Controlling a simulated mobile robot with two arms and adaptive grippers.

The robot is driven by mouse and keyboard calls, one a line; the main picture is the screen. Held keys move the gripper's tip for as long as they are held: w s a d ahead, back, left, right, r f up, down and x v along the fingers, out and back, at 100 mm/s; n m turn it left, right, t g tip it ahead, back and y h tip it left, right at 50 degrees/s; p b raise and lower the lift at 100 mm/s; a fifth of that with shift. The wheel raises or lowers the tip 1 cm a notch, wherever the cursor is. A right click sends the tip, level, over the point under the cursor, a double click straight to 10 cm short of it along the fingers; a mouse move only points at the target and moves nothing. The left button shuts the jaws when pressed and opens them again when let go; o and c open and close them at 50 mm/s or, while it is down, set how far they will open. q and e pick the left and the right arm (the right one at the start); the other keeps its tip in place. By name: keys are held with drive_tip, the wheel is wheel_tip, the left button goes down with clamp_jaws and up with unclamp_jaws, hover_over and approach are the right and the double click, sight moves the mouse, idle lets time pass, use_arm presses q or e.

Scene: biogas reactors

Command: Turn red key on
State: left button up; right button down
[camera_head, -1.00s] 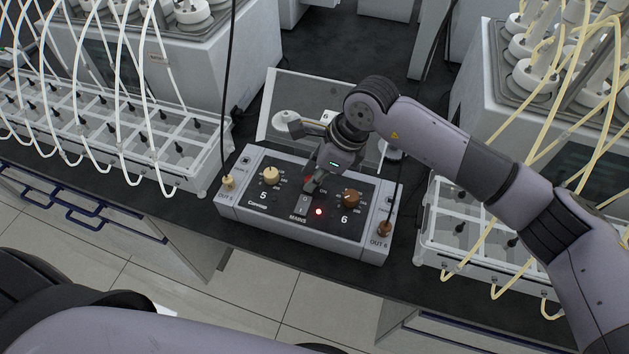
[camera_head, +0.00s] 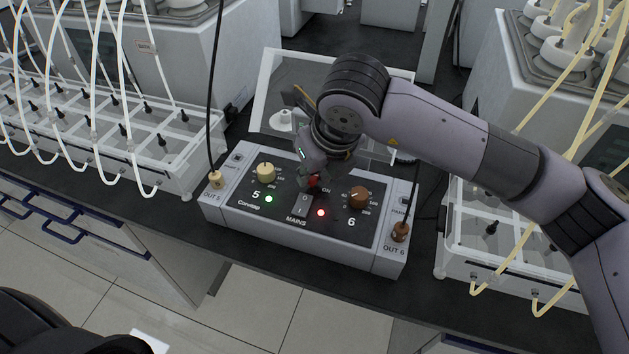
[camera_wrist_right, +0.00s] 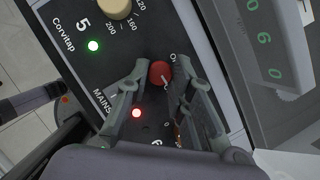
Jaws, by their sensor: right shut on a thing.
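The red key (camera_head: 313,181) is on the top panel of the grey control box (camera_head: 235,212), near the ON mark above the MAINS switch (camera_head: 302,204). My right gripper (camera_head: 312,177) reaches down over the panel and is shut on the key. In the right wrist view the red key (camera_wrist_right: 160,73) has a round top with a pale line and sits between the two fingers of the right gripper (camera_wrist_right: 160,70). A green lamp (camera_head: 268,199) by the 5 and a red lamp (camera_head: 320,212) by MAINS are lit. My left gripper is out of view.
A cream knob (camera_head: 265,172) and a brown knob (camera_head: 358,197) flank the key. A tilted clear-fronted unit (camera_head: 290,75) stands behind the box. Tubed bottle racks (camera_head: 190,165) stand on both sides. A cable (camera_head: 213,110) rises from OUT 5.

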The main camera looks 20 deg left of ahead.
drive_tip(key=shift+m+b, duration=0.45)
drive_tip(key=shift+m, duration=0.05)
drive_tip(key=c, duration=1.4)
unclamp_jaws()
drive_tip(key=v, duration=1.2)
drive_tip(key=shift+s+a+r, duration=0.1)
drive_tip(key=shift+a, duration=0.15)
